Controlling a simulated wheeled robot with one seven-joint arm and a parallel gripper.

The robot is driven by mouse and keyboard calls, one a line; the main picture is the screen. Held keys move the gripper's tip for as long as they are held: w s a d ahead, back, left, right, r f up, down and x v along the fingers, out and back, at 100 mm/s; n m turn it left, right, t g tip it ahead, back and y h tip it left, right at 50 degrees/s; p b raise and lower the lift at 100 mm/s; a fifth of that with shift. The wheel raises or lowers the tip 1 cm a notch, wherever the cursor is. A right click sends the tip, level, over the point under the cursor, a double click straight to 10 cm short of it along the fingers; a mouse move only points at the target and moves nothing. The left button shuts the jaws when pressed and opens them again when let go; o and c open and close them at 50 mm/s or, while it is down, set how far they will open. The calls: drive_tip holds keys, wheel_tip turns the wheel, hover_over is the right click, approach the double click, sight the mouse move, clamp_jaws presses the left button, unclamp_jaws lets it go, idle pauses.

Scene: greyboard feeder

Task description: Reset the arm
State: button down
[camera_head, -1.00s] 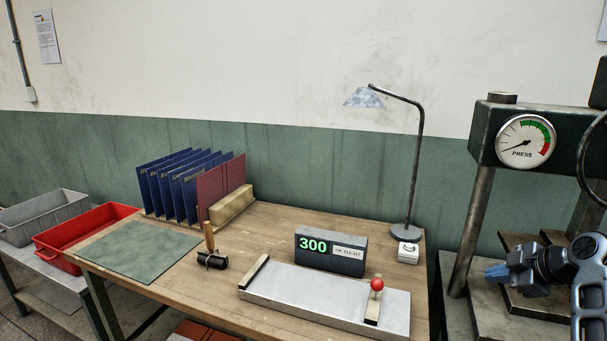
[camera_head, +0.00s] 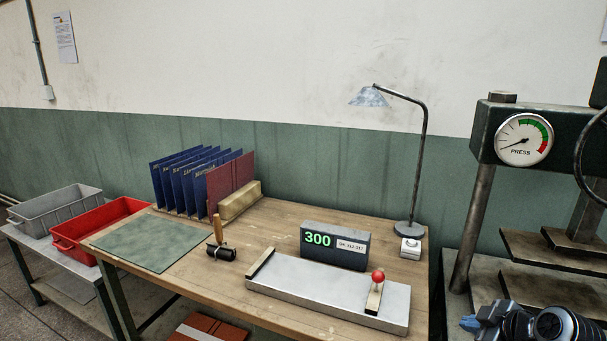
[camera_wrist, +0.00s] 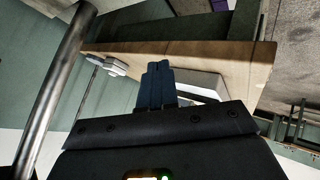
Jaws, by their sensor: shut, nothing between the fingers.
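My gripper (camera_head: 468,323) is at the lower right in the head view, in front of the press, with my arm's dark wrist beside it. Its blue fingers (camera_wrist: 155,88) show in the middle of the wrist view, together and with nothing between them. It is to the right of the wooden workbench (camera_head: 290,222) and touches nothing that I can see. The wrist view is turned, with the bench edge and the press column at odd angles.
The press (camera_head: 480,190) with a round gauge (camera_head: 524,139) stands at right. The bench holds a metal feeder plate (camera_head: 325,297), a display (camera_head: 334,246), a lamp (camera_head: 420,170), a roller (camera_head: 221,252), a green mat (camera_head: 148,243) and blue folders (camera_head: 180,185). Red (camera_head: 105,222) and grey (camera_head: 50,208) bins stand left.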

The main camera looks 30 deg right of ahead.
drive_tip(key=s+a+f+m+t, duration=0.1)
drive_tip(key=s+a+f, duration=0.1)
drive_tip(key=s+a, duration=0.35)
drive_tip(key=s+a+f+m+h, duration=0.1)
drive_tip(key=s+a, duration=0.1)
drive_tip(key=a, duration=0.6)
drive_tip(key=s+a+f+m+t, duration=0.1)
drive_tip(key=s+a+f, duration=0.15)
drive_tip(key=a, duration=0.45)
drive_tip(key=s+a+r+m+t+y, duration=0.1)
drive_tip(key=s+a+r, duration=0.5)
drive_tip(key=s+r, duration=0.1)
drive_tip(key=s+a+r+t+y, duration=0.2)
drive_tip(key=s+a+r, duration=0.4)
drive_tip(key=s+r, duration=0.2)
drive_tip(key=shift+s+r+m+t, duration=0.2)
drive_tip(key=shift+s+m+t, duration=0.15)
drive_tip(key=shift+s, duration=0.7)
